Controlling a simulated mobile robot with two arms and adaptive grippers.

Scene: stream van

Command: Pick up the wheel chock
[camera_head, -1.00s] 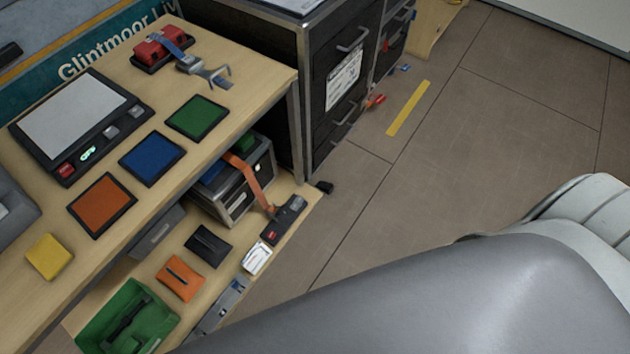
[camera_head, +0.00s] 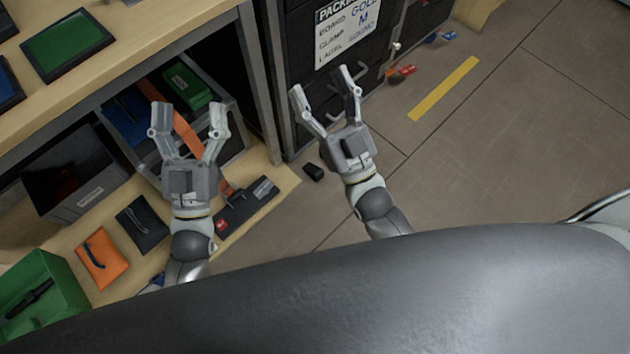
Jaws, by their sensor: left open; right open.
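A small black block (camera_head: 313,172), which looks like the wheel chock, lies on the floor by the near corner of the dark cabinet. My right gripper (camera_head: 322,84) is open and empty. In the picture its wrist is just right of the block and its fingers point up past it, in front of the cabinet. The block is apart from the fingers. My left gripper (camera_head: 188,118) is open and empty, over the low shelf in front of the metal case. I cannot tell the exact height of either gripper.
The cabinet (camera_head: 300,60) and the wooden workbench (camera_head: 140,50) bound the space. The low shelf (camera_head: 262,207) holds a metal case (camera_head: 235,140), a grey bin (camera_head: 75,190), a green bin (camera_head: 65,290) and pouches. Red (camera_head: 402,72) and blue items lie near a yellow floor strip (camera_head: 443,88).

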